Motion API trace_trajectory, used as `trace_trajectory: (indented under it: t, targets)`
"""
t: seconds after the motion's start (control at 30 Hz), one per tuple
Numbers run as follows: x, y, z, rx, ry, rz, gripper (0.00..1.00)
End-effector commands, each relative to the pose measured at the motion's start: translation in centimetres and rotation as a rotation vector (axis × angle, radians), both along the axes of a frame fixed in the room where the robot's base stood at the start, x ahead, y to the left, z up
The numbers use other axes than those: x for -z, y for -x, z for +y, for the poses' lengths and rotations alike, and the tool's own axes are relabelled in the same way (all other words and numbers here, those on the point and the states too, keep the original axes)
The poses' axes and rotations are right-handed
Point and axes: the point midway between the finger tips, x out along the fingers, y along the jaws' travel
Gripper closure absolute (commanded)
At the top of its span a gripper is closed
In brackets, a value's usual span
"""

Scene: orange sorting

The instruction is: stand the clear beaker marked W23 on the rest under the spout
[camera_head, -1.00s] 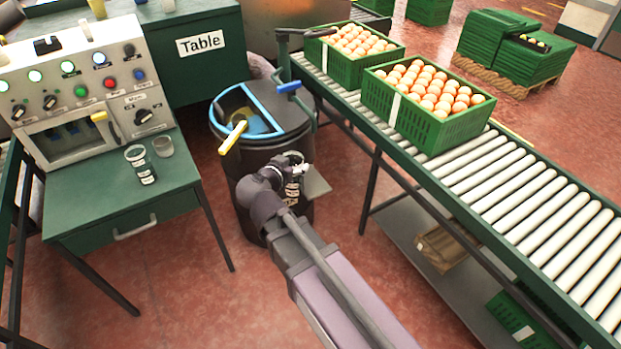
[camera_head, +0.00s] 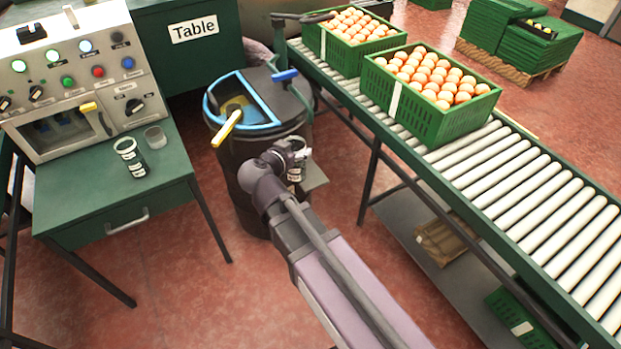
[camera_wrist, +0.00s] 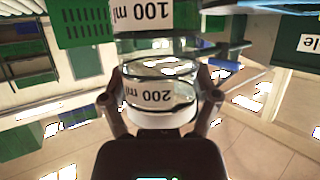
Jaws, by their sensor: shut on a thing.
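My gripper (camera_head: 297,160) is at the right front side of the dark drum (camera_head: 247,195). It is shut on a clear beaker (camera_wrist: 160,74), which fills the middle of the wrist view between its two fingers (camera_wrist: 158,100). In the head view the beaker (camera_head: 296,174) shows small, close to a flat grey plate (camera_head: 317,180) on the drum's side, probably the rest. Whether they touch cannot be told. The spout is not clearly visible, perhaps behind my gripper.
A roller conveyor (camera_head: 500,165) with orange-filled crates (camera_head: 445,130) runs along the right.

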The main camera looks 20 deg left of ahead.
Motion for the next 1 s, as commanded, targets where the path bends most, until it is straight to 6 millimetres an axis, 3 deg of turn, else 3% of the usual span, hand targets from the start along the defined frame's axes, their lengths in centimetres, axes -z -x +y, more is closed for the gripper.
trace_trajectory:
  t: [0.7, 1.0]
  targets:
    - [10.5, -2.4, -6.2, 0.1, 0.0, -0.002, 0.7]
    - [13.0, -3.0, -8.1, 0.129, 0.001, -0.003, 0.7]
